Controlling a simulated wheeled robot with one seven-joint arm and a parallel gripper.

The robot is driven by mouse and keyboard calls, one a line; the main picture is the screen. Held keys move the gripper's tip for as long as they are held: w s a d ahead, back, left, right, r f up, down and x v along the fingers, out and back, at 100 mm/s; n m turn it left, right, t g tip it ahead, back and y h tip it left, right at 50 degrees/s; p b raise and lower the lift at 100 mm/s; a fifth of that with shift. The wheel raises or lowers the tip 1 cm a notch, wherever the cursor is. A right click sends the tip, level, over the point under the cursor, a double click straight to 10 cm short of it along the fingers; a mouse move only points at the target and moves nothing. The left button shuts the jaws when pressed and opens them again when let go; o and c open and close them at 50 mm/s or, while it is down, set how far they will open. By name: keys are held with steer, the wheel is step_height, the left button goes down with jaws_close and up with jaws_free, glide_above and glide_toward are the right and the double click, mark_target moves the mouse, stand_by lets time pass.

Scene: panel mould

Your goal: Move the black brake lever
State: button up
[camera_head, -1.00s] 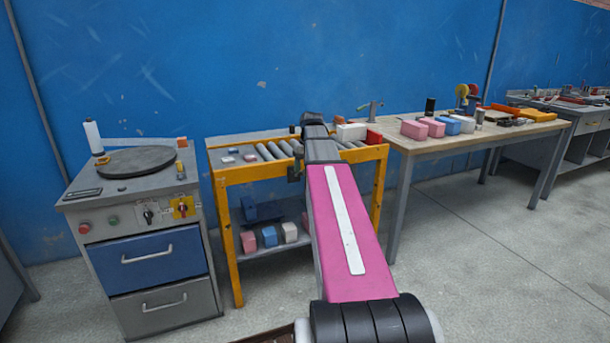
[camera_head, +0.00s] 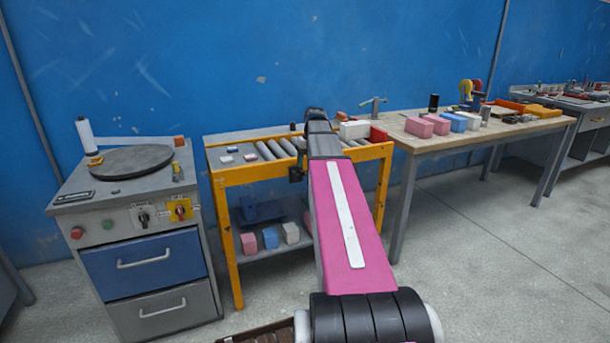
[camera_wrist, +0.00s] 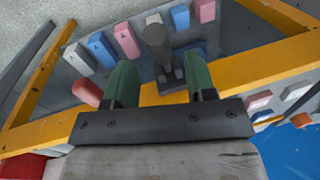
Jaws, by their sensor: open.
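The black brake lever (camera_wrist: 157,44) shows in the wrist view as a dark rounded handle on a small dark mount at the yellow front rail (camera_wrist: 265,68). In the head view a small dark shape (camera_head: 296,174), probably the lever, hangs at the front rail of the yellow roller stand (camera_head: 262,174), just left of my arm. My gripper (camera_wrist: 160,74) is open, its two green fingers apart with the lever's mount appearing between them. No grip on the lever shows. In the head view my arm hides the gripper.
Pink, blue and white blocks (camera_head: 270,238) sit on the stand's lower shelf. Rollers, a white box (camera_head: 354,130) and a red part (camera_head: 378,134) are on top. A grey drawer cabinet (camera_head: 150,250) stands left, a wooden workbench (camera_head: 450,141) right. Floor at right is clear.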

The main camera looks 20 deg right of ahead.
mark_target(305, 174)
steer(key=shift+a+f, duration=0.25)
steer(key=shift+f, duration=1)
steer(key=shift+a+f, duration=0.2)
steer(key=shift+f, duration=1.05)
jaws_close()
